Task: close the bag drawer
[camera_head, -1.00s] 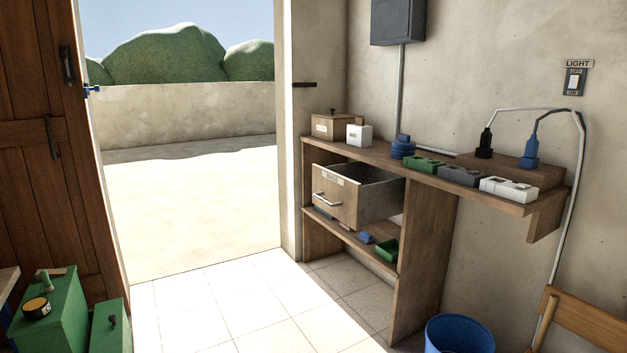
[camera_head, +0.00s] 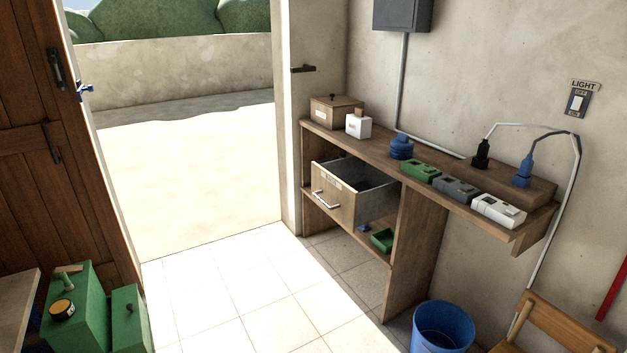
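The bag drawer (camera_head: 333,195) stands pulled out of the wooden shelf unit (camera_head: 408,240), under its top board. Its wooden front has a pale handle (camera_head: 326,200) and a label too small to read. Its grey side wall shows, and the open top shows an inside that looks empty. Neither of my grippers is in view, so nothing of mine is seen touching the drawer.
The shelf top holds a wooden box (camera_head: 336,110), a white block (camera_head: 358,125), and green, grey and white devices (camera_head: 498,210). A blue bucket (camera_head: 442,328) and a wooden chair (camera_head: 560,325) stand at right. Green boxes (camera_head: 85,310) are at lower left. The tiled floor (camera_head: 245,295) before the drawer is clear.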

